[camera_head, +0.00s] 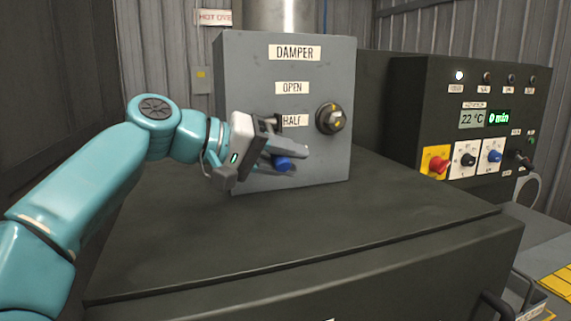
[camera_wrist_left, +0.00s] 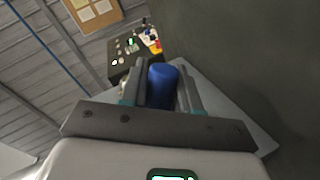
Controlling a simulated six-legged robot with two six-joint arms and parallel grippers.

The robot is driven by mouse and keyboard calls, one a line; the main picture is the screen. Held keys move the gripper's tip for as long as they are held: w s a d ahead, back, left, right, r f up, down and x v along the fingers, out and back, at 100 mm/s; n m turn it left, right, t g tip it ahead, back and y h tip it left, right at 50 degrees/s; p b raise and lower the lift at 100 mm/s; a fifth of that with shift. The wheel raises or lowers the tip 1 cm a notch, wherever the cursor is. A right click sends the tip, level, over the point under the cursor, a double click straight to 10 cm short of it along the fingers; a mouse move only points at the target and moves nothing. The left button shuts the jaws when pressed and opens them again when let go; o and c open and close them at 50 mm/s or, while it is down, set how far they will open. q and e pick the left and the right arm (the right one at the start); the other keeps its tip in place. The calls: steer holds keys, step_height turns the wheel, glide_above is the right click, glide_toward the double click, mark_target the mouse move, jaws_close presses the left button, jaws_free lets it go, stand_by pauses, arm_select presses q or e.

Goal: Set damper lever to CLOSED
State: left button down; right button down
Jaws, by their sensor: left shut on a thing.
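The damper lever's blue handle (camera_head: 283,163) is low on the front of the grey damper box (camera_head: 240,75), below the HALF label (camera_head: 294,120) and further below the OPEN label (camera_head: 292,88). My left gripper (camera_head: 297,162) is shut on the blue handle. In the left wrist view the blue handle (camera_wrist_left: 163,86) sits between the two grey fingers of my left gripper (camera_wrist_left: 162,80). A dark round hub with a brass-coloured centre (camera_head: 331,118) is right of the HALF label. No CLOSED label is visible; my gripper covers part of the panel. My right gripper is not in view.
The damper box stands on a dark oven top (camera_head: 300,225), which is clear in front. A control panel (camera_head: 410,95) with displays, a red knob on yellow (camera_head: 436,165) and other knobs is at the right. A metal duct (camera_head: 283,15) rises behind the box.

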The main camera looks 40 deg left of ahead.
arm_select(q)
steer(key=shift+a, duration=0.15)
stand_by(0.4)
steer(key=c, duration=0.9)
jaws_free()
steer(key=shift+w, duration=0.15)
steer(key=shift+w+f, duration=0.15)
steer(key=shift+w, duration=0.15)
steer(key=shift+s, duration=0.45)
steer(key=v, duration=1.5)
steer(key=shift+s, duration=0.2)
steer(key=shift+s+a, duration=0.1)
